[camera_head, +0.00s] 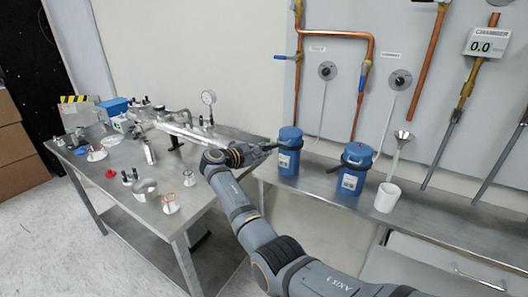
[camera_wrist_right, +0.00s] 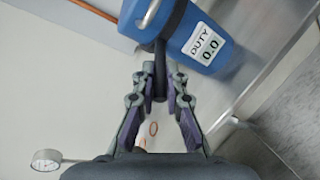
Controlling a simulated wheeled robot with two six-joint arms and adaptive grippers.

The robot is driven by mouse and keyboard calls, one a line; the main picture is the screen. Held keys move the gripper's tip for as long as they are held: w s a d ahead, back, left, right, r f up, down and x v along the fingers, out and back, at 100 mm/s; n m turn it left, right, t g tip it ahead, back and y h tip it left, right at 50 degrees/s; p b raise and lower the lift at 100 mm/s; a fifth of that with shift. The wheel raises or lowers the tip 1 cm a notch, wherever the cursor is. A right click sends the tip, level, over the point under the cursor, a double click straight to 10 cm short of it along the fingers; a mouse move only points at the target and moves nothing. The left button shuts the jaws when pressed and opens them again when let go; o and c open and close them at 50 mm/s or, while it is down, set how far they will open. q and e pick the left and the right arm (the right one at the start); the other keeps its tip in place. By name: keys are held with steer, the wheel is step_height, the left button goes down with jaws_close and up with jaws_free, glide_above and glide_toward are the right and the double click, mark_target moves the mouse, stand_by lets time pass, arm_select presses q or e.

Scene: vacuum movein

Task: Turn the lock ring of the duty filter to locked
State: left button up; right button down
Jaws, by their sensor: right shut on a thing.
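The duty filter (camera_head: 288,160) is the left of two blue canisters on the metal shelf in the head view. In the right wrist view the duty filter (camera_wrist_right: 220,25) fills the top, with a label reading "DUTY 0.0". Its dark lock ring (camera_wrist_right: 150,22) carries a dark lever (camera_wrist_right: 160,60) that points down between my fingers. My right gripper (camera_wrist_right: 161,80) is shut on this lever; in the head view the gripper (camera_head: 262,149) reaches the canister from its left side. The ring's lock marks cannot be made out. My left gripper is not in view.
A second blue canister (camera_head: 356,169) and a white cup (camera_head: 387,197) stand to the right on the shelf (camera_head: 430,212). Copper pipes (camera_head: 367,90) rise behind. A metal table (camera_head: 215,180) with a gauge (camera_head: 208,98) and several small parts stands left.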

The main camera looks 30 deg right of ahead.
steer(key=c, duration=1.4)
jaws_free()
steer(key=shift+d, duration=0.1)
steer(key=v, duration=1.2)
